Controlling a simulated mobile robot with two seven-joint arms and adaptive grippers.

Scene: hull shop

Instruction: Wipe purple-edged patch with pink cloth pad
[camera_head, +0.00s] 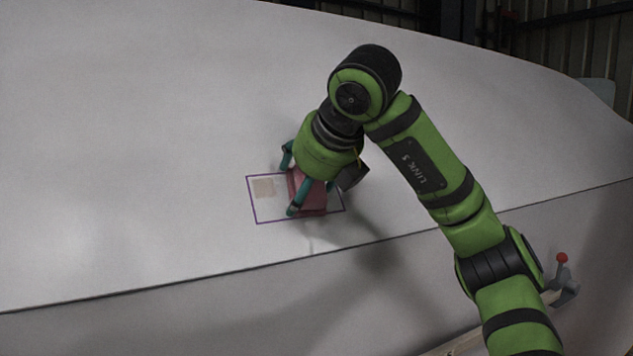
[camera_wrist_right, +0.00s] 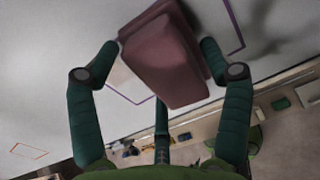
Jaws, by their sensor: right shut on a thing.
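The purple-edged patch (camera_head: 271,209) is a rectangle outlined on the pale hull. Its left part shows a small beige smudge (camera_head: 263,188). The pink cloth pad (camera_head: 312,201) is over the middle and right of the patch and hides part of it. My right gripper (camera_head: 292,184) is shut on the pad, with teal fingers on either side. In the right wrist view the pad (camera_wrist_right: 165,60) sits between the fingers, with bits of purple line on both sides of it. I cannot tell whether the pad touches the hull. My left gripper is not in view.
The smooth, pale hull (camera_head: 130,110) fills most of the head view and is clear around the patch. A dark seam (camera_head: 130,293) runs across it below the patch. A lever with a red knob (camera_head: 562,259) stands at the lower right. Another outlined rectangle (camera_wrist_right: 29,151) shows in the wrist view.

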